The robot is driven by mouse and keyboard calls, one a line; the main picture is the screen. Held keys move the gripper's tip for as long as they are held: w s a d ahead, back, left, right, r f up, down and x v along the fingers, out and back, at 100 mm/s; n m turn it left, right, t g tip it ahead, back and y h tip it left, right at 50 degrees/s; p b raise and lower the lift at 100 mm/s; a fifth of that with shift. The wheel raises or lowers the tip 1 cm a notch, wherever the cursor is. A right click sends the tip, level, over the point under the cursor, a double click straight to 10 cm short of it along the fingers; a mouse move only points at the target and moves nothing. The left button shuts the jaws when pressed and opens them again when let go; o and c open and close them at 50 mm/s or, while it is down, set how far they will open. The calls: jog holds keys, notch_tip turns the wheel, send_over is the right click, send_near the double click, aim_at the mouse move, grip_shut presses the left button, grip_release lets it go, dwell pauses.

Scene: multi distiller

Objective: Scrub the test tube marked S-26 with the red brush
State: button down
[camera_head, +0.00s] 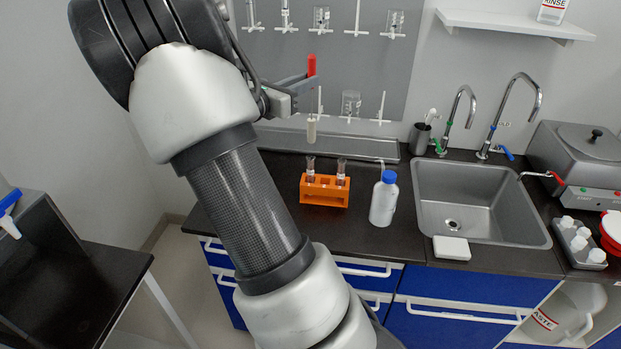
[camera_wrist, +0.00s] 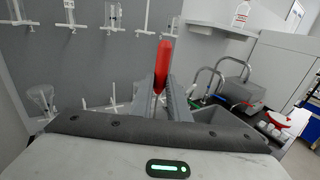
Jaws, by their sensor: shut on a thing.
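My gripper (camera_head: 303,84) is shut on the red brush (camera_head: 312,65) and holds it upright in the air, its pale bristle end (camera_head: 311,130) pointing down. In the wrist view the red handle (camera_wrist: 164,62) stands between the two fingers (camera_wrist: 162,85). Below it on the dark counter is an orange rack (camera_head: 324,190) with two test tubes, a left one (camera_head: 310,169) and a right one (camera_head: 342,172). Both tubes have brownish contents or residue. Their markings are too small to read, so I cannot tell which is S-26. The bristles are apart from both tubes.
A white wash bottle (camera_head: 384,200) with a blue cap stands right of the rack. Further right are a sink (camera_head: 480,205) with two taps, a dark cup (camera_head: 420,138) and a grey bath (camera_head: 580,155). A grey pegboard (camera_head: 290,50) with hanging glassware is behind my gripper.

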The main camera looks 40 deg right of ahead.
jog(key=w+d+r+p, duration=0.4)
jog(key=w+d, duration=0.2)
jog(key=d, duration=0.1)
jog(key=shift+r, duration=0.35)
dwell(0.4)
